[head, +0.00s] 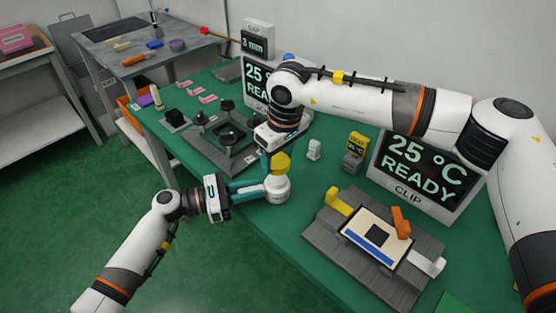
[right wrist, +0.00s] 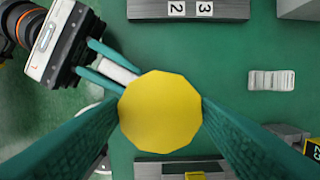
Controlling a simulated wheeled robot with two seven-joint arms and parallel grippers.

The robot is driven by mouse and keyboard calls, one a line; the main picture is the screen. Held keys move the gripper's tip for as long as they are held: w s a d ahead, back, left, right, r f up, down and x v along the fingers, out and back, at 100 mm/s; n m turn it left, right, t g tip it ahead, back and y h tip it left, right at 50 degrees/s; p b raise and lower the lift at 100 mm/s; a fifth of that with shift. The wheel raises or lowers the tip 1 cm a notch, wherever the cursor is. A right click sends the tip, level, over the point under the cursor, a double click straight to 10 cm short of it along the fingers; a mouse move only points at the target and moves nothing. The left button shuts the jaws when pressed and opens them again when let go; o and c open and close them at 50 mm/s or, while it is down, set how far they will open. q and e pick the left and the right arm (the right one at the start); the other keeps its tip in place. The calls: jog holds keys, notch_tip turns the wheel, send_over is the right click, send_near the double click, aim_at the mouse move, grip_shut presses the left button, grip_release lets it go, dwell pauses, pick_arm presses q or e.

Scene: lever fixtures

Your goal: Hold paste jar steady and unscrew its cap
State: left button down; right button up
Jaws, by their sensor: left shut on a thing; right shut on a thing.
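The paste jar (head: 276,189) is white and stands upright near the table's front edge, with its yellow cap (head: 281,163) on top. My left gripper (head: 262,186) comes in from the left and is shut on the jar's body. My right gripper (head: 273,158) points down from above and is shut on the cap. In the right wrist view the yellow cap (right wrist: 160,112) fills the space between the teal fingers, and it hides most of the jar. The left gripper (right wrist: 108,70) shows there at the upper left, its fingers reaching the white jar body.
A grey fixture (head: 375,245) with yellow, orange and white levers stands at the front right. A dark fixture with black knobs (head: 228,138) lies behind the left gripper. A small white block (head: 314,149), a yellow-topped device (head: 356,149) and a READY display (head: 420,165) stand to the right.

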pick_arm(q)
jog(key=c, duration=1.1)
grip_release()
